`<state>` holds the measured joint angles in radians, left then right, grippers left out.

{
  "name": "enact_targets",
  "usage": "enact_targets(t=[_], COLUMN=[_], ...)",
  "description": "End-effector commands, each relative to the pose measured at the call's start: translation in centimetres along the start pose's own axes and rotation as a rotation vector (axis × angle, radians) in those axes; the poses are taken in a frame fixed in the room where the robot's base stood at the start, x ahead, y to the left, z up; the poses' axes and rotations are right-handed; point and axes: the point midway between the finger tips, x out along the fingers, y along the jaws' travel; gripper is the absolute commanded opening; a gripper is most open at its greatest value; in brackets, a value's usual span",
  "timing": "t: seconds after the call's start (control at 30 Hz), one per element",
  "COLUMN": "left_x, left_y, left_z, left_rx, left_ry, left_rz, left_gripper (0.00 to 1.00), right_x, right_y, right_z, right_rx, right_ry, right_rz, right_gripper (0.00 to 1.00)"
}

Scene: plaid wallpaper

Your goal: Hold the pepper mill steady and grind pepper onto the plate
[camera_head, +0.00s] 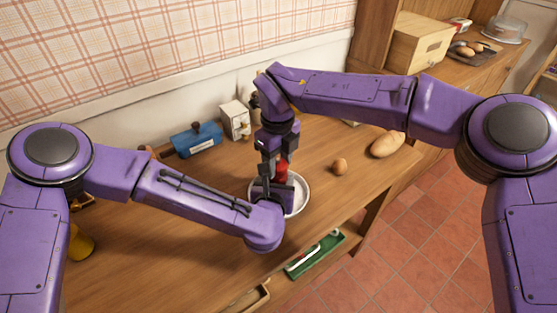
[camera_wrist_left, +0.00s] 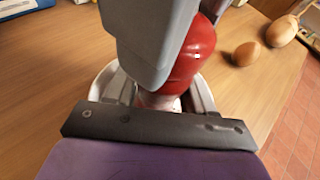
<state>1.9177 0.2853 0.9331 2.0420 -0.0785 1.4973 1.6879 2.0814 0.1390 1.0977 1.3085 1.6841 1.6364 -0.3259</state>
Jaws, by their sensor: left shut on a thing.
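The red pepper mill (camera_head: 281,172) stands upright over the white plate (camera_head: 301,197) and is partly hidden by my grippers. In the left wrist view the mill (camera_wrist_left: 193,62) shows its rounded red body and a pale lower part, with the plate's rim (camera_wrist_left: 103,84) around it. My left gripper (camera_head: 272,190) is shut on the mill low down, from the near side. My right gripper (camera_head: 280,150) points down at the mill's top from above. A grey part of it covers the mill's top in the left wrist view, so its jaws are hidden.
A blue box (camera_head: 197,139) and a small white grinder-like box (camera_head: 235,120) stand at the back.

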Motion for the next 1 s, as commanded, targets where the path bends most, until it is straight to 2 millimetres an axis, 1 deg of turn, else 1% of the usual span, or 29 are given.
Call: enact_targets(t=[0.03, 0.07, 0.1, 0.37, 0.57, 0.77, 1.0], left_x=[0.00, 0.00, 0.00, 0.00, 0.00, -0.01, -0.01], left_y=[0.00, 0.00, 0.00, 0.00, 0.00, 0.00, 0.00], left_z=[0.01, 0.02, 0.02, 0.02, 0.02, 0.01, 0.01], left_rx=[0.000, 0.000, 0.000, 0.000, 0.000, 0.000, 0.000], left_ry=[0.000, 0.000, 0.000, 0.000, 0.000, 0.000, 0.000], left_rz=[0.000, 0.000, 0.000, 0.000, 0.000, 0.000, 0.000], left_gripper=[0.18, 0.18, 0.18, 0.18, 0.18, 0.18, 0.18], right_x=[-0.02, -0.02, -0.02, -0.04, -0.02, -0.01, -0.04], right_y=[-0.01, -0.01, -0.01, -0.02, -0.07, -0.09, -0.13], right_z=[0.00, 0.00, 0.00, 0.01, 0.01, 0.03, 0.03], right_rx=[0.000, 0.000, 0.000, 0.021, 0.104, 0.260, 0.488], right_ry=[0.000, 0.000, 0.000, 0.000, 0.001, 0.001, 0.002], right_rz=[0.000, 0.000, 0.000, 0.000, -0.003, -0.005, -0.009], right_gripper=[0.31, 0.22, 0.19, 0.19, 0.19, 0.19, 0.19])
